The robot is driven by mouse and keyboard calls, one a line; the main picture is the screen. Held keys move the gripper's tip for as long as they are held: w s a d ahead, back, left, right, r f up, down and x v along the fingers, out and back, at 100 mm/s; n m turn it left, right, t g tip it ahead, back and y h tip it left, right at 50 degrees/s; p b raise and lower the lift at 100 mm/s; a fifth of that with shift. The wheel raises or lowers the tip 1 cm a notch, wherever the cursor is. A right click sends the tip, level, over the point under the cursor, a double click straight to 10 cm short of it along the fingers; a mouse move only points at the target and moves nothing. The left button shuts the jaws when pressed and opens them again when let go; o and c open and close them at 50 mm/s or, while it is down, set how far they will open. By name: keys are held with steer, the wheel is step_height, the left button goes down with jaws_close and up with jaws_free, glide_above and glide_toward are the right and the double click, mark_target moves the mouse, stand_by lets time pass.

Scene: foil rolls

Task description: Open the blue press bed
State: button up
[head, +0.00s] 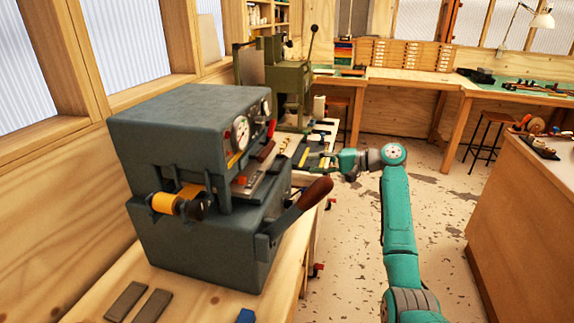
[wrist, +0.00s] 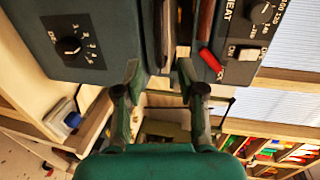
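The blue-grey press (head: 185,125) stands on the wooden bench at left in the head view. Its bed (head: 250,188) shows as a narrow strip in the gap between the upper and lower housings; how far it is out I cannot tell. A lever with a wooden handle (head: 315,192) slants up from its right side. My gripper (head: 318,160) is right of the press, fingers pointing towards it. In the wrist view my gripper (wrist: 160,72) is open, its two fingers apart in front of the gap between a dial panel (wrist: 75,40) and a heat panel (wrist: 240,50). No object is clearly between them.
A yellow foil roll (head: 165,203) sits on the press's near side. Dark bars (head: 125,300) lie on the bench in front. A green press (head: 285,85) stands behind. A wooden cabinet (head: 520,220) is at right; the floor (head: 345,245) between is clear.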

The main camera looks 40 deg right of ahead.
steer(key=x, duration=0.9)
steer(key=shift+w, duration=0.2)
steer(key=shift+a, duration=0.15)
jaws_close()
